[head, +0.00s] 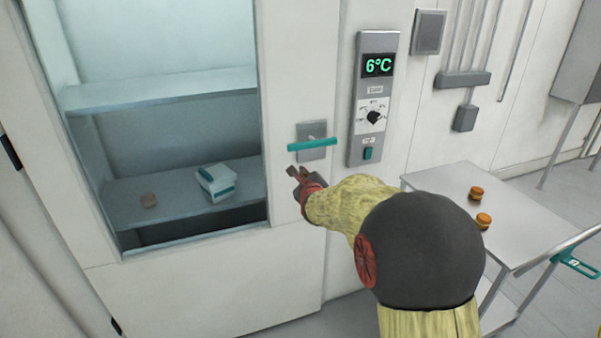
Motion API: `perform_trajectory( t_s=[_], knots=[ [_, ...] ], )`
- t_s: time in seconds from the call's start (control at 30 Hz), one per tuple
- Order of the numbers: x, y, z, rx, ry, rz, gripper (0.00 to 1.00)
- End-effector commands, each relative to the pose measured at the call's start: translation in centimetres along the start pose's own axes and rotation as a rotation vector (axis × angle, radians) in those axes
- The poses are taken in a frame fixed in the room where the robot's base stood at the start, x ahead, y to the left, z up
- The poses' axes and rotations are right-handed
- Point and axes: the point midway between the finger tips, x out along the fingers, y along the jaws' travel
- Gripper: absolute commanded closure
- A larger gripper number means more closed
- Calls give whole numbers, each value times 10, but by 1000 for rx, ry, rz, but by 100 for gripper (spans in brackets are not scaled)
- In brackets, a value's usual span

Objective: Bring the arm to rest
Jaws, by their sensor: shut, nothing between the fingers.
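My arm reaches up from the bottom right toward a white cabinet with a window. My gripper (293,171) is shut and empty. In the picture it lies just below and left of the teal handle (312,144) on its grey plate. Whether it touches the handle or the cabinet front (290,235) I cannot tell. My arm hides part of the wall and of the table's left side.
Behind the window, a shelf (175,205) bears a white-and-teal box (217,181) and a small brown round (149,200). A control panel (373,100) reads 6°C. At right, a metal table (520,215) bears two brown rounds (476,193) and has a teal-ended rail (572,262).

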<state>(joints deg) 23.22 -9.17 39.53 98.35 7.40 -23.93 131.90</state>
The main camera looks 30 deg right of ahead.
Motion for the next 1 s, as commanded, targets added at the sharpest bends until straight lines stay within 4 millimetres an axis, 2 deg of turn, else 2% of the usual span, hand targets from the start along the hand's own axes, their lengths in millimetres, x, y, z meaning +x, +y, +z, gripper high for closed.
perform_trajectory(
  t_s=[0.73,0.87,0.97,1.0],
  knots=[
    [-4,-1,-1,-21,0,0,100],
    [-4,6,-7,-156,21,27,100],
    [-7,25,-24,-355,64,104,100],
    [-10,38,-36,-448,86,153,100]
  ],
)
